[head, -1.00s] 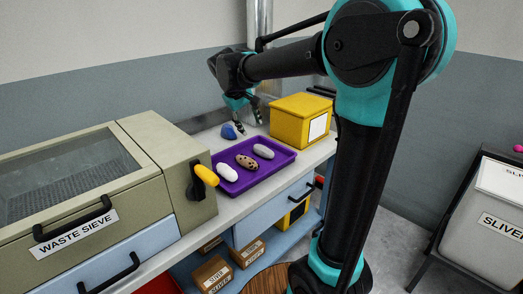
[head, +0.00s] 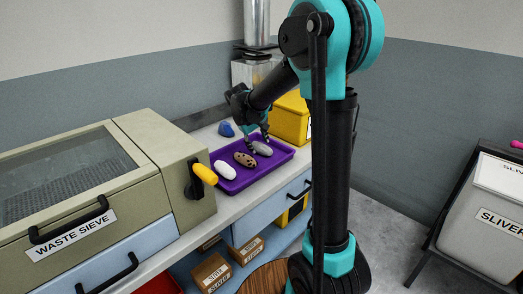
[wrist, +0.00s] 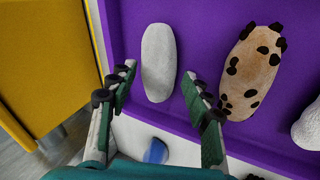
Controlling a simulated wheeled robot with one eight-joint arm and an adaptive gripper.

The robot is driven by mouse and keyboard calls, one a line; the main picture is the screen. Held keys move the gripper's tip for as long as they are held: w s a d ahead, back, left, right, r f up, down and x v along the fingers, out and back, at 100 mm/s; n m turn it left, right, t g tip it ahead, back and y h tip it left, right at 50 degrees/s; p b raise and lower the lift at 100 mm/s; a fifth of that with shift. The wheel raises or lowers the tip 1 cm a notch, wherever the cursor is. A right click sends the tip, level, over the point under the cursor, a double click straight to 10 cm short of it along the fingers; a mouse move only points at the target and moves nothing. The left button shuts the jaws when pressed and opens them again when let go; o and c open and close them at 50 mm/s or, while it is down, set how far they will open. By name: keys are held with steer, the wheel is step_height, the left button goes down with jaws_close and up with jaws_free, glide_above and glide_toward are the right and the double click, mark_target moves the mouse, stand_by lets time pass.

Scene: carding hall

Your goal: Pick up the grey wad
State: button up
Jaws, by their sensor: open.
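The grey wad (head: 262,149) lies on the purple tray (head: 242,186), at its far right end in the head view. In the wrist view the same wad (wrist: 158,60) is a smooth, pale oval on the tray. My gripper (wrist: 160,78) is open and empty, with one finger on either side of the wad's near end. In the head view my gripper (head: 256,143) is low over that end of the tray and partly covers the wad. I cannot tell whether the fingers touch it.
A brown-spotted wad (head: 245,160) and a white wad (head: 225,170) lie beside it on the tray. A blue lump (head: 226,129) sits on the bench behind. A yellow box (head: 289,118) stands close to the right. The waste sieve (head: 110,185) with its yellow handle is at the left.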

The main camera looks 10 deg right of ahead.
steer(key=shift+x, duration=1.15)
steer(key=c, duration=0.8)
